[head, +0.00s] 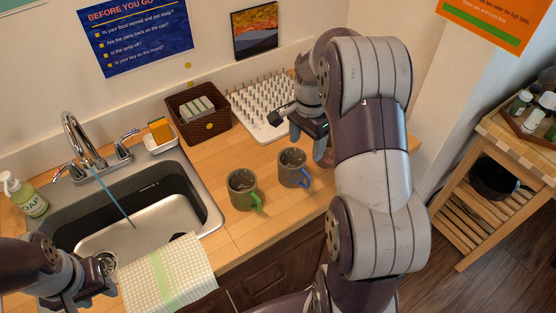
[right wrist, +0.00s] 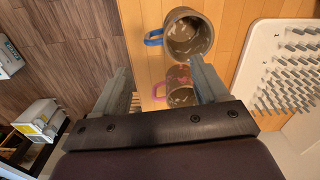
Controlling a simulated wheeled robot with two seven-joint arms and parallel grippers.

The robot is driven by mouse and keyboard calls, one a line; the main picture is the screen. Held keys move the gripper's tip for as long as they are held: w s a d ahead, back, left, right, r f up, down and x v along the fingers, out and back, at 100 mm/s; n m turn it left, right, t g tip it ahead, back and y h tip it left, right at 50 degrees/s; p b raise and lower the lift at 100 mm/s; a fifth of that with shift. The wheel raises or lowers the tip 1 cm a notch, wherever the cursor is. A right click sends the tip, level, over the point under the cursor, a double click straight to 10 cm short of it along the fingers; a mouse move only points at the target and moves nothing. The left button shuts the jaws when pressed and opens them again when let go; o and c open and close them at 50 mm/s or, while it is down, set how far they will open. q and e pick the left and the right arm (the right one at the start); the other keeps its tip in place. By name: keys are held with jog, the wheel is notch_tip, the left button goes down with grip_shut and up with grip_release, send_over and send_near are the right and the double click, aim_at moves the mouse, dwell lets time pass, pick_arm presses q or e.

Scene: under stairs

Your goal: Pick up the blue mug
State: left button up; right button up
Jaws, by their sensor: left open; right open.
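In the right wrist view the blue mug (right wrist: 187,36) is beyond the fingertips, up and to the right. My right gripper (head: 299,130) is open above the counter, just behind the blue mug in the head view. In its wrist view (right wrist: 161,80) a mug with a pink handle (right wrist: 181,92) shows between the fingers, partly hidden by the right finger. My left gripper (head: 107,273) is open and empty near the sink's front edge.
A green mug (head: 241,190) stands left of the blue mug. A white pegged drying rack (head: 262,112) and a brown basket (head: 207,126) are behind. The sink (head: 150,205) and a checked towel (head: 170,278) are left. The counter's front edge is close to the mugs.

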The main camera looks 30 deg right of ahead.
aim_at(305, 174)
notch_tip(305, 174, down, 7)
jog(key=shift+s+f+p, duration=0.1)
jog(key=shift+s+p, duration=0.05)
jog(key=shift+p, duration=0.65)
jog(key=f+p, duration=0.1)
jog(key=f, duration=0.1)
jog(key=s+f+p, duration=0.1)
jog(key=f, duration=0.1)
jog(key=shift+f, duration=0.4)
jog(key=shift+w+f, duration=0.2)
jog(key=shift+f, duration=0.05)
jog(key=shift+r, duration=0.1)
grip_shut()
pick_arm(q)
notch_tip(305, 174, up, 4)
jog(key=shift+s+f, duration=0.15)
jog(key=shift+f, duration=0.1)
